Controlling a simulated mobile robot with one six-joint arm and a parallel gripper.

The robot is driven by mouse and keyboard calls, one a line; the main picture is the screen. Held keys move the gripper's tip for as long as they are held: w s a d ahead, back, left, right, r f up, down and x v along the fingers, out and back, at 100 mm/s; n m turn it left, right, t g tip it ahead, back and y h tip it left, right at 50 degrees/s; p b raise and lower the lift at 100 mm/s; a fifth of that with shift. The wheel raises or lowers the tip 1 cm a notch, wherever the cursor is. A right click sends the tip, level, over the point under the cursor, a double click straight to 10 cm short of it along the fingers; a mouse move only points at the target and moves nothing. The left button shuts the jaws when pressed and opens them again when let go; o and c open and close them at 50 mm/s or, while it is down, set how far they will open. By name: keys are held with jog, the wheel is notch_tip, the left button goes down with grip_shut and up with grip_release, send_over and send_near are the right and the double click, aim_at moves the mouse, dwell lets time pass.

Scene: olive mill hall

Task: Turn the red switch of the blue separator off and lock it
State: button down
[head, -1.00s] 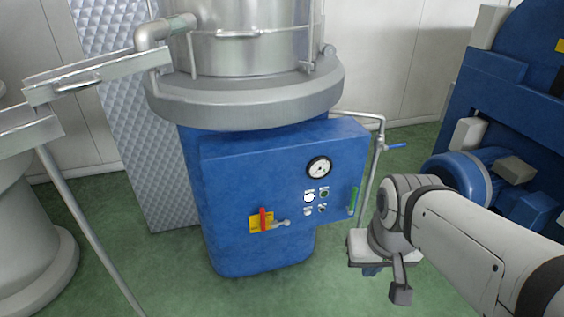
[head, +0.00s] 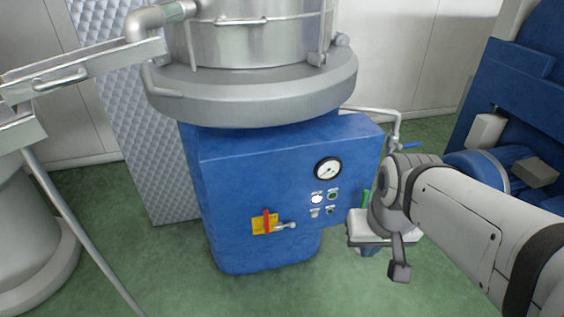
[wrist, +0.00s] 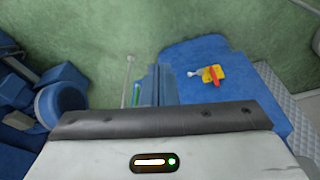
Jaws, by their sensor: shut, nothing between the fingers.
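The blue separator (head: 230,165) stands in the middle of the head view, under a steel bowl. Its red switch (head: 267,221) points upright on a yellow plate (head: 257,225), low on the front panel. A small grey metal piece with a rounded end (head: 288,225) sticks out just right of the switch. The wrist view also shows the red switch (wrist: 215,76) on its yellow plate, with the grey piece beside it. My gripper (wrist: 159,70) is shut and empty, apart from the switch. In the head view it is right of the panel, its fingers partly hidden by my arm.
A round gauge (head: 327,169) and several small buttons sit on the panel above right of the switch. A pipe with a blue-handled valve (head: 411,145) stands behind my wrist. A blue machine (head: 520,100) is at right. Green floor before the separator is clear.

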jog(key=w+a+f+n+y+b, duration=0.1)
jog(key=w+a+f+y+b, duration=0.1)
jog(key=w+f+b, duration=0.3)
jog(key=w+a+f+n+y+b, duration=0.2)
jog(key=w+a+f+b, duration=0.2)
jog(key=w+f, duration=0.7)
jog(key=w+a+f+n+y+b, duration=0.1)
jog(key=w+f+b, duration=0.7)
jog(key=w, duration=1.1)
jog(key=a+y, duration=0.1)
jog(key=a, duration=0.1)
jog(key=shift+a+f+y, duration=0.2)
jog(key=shift+a+y, duration=0.1)
jog(key=shift+a, duration=0.05)
jog(key=shift+s, duration=0.1)
jog(key=b, duration=0.2)
send_near(266, 222)
jog(key=shift+w+a+f, duration=0.95)
jog(key=shift+w+f, duration=0.65)
jog(key=shift+f, duration=0.95)
jog(key=shift+r+p, duration=0.1)
jog(key=shift+p, duration=0.35)
